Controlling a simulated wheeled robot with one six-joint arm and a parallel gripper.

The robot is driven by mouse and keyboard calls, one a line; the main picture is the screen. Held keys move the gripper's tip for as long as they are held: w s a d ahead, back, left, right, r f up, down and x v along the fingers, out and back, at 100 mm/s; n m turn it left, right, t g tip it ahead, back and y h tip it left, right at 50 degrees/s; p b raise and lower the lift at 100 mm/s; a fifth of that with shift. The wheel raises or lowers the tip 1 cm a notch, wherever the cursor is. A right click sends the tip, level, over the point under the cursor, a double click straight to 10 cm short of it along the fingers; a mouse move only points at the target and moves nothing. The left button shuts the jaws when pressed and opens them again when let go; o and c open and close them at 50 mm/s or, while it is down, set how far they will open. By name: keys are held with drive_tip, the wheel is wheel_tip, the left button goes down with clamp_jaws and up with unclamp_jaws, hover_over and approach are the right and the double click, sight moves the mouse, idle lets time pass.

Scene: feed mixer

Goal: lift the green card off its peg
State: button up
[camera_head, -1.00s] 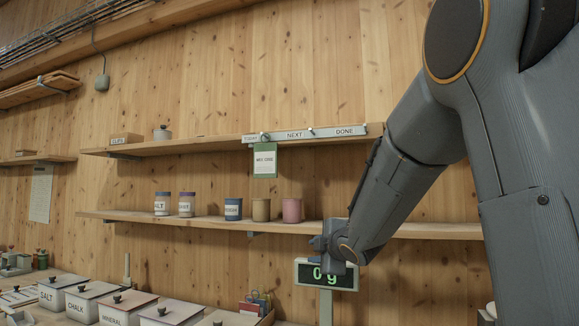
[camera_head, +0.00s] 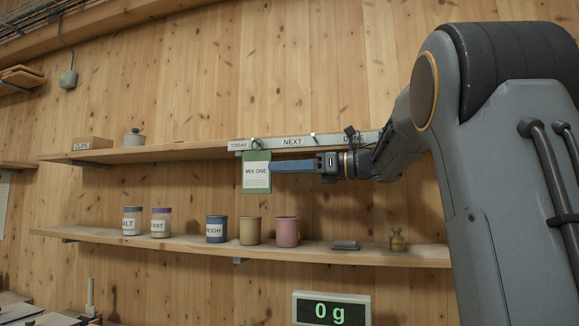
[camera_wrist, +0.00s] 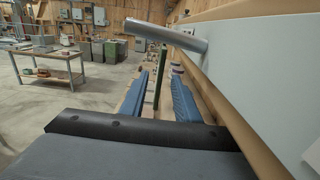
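The green card (camera_head: 257,183), with a white "MIX ONE" label, hangs upright from the peg (camera_head: 256,143) at the "TODAY" end of the rail (camera_head: 320,143). My gripper (camera_head: 273,166) reaches in from the right, level with the card's upper part, its blue fingertips at the card's right edge. In the wrist view, the card (camera_wrist: 162,72) shows edge-on as a thin green strip between the two fingers of my gripper (camera_wrist: 160,78). The fingers are apart, with a gap visible on each side of the card.
The rail runs along the upper shelf (camera_head: 180,152), with another peg (camera_head: 313,138) near "NEXT". The lower shelf (camera_head: 200,245) holds several jars and cups, including a pink cup (camera_head: 287,232). A display (camera_head: 331,309) reads 0 g. Space in front of the card looks clear.

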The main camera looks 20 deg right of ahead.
sight(263, 168)
drive_tip(key=p+x, duration=0.2)
drive_tip(key=x, duration=0.3)
drive_tip(key=shift+w+a, duration=0.2)
drive_tip(key=shift+a, duration=0.15)
clamp_jaws()
